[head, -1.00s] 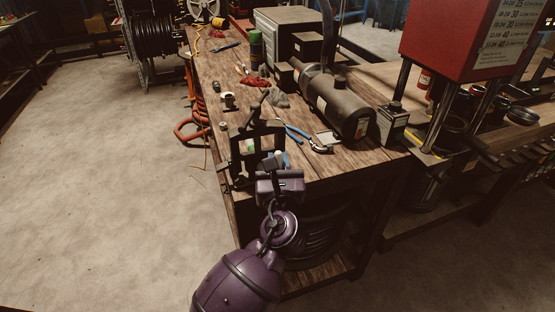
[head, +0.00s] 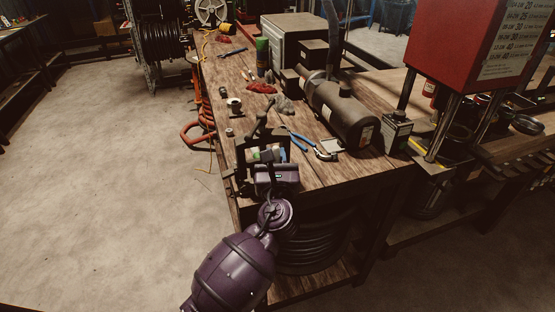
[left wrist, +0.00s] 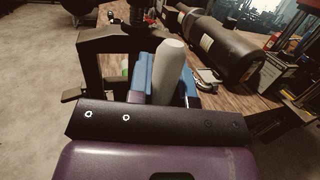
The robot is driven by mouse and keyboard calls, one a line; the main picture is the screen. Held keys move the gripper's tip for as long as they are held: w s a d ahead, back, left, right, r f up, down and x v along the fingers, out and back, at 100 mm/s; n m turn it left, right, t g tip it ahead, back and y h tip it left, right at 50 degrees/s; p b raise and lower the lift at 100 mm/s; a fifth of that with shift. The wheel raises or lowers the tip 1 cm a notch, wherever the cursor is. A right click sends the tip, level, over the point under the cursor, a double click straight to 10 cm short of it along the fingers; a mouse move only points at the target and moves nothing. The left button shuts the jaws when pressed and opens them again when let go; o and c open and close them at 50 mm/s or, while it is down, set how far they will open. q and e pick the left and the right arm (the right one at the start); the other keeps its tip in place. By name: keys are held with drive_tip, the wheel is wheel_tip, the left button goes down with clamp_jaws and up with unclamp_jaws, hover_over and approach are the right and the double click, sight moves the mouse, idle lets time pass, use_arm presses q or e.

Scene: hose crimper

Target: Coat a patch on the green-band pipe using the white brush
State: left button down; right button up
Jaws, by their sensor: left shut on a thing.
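My left gripper (head: 268,158) is over the near left corner of the wooden bench, close to a dark metal frame (head: 242,172). In the left wrist view its blue fingers (left wrist: 166,80) are shut on a thick white rounded handle, which I take to be the white brush (left wrist: 171,62). The handle stands up between the fingers; its bristle end is hidden. A small green patch (head: 254,155) shows inside the frame, possibly the green-band pipe, but I cannot make out a pipe there. Whether the brush touches anything is hidden. My right gripper is out of view.
Blue-handled pliers (head: 298,141) and a dark cylindrical machine (head: 340,115) are right of the frame. Red cloth (head: 261,88), a green can (head: 262,57) and small fittings lie farther back. A red press (head: 465,45) stands right. Floor at left is clear.

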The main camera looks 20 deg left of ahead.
use_arm(q)
drive_tip(key=shift+w+a, duration=0.15)
drive_tip(key=shift+a, duration=0.05)
drive_tip(key=shift+w+a+r+p, duration=0.1)
drive_tip(key=shift+r+p, duration=0.6)
drive_tip(key=shift+r, duration=0.25)
wheel_tip(320, 180, up, 7)
idle(0.7)
idle(0.3)
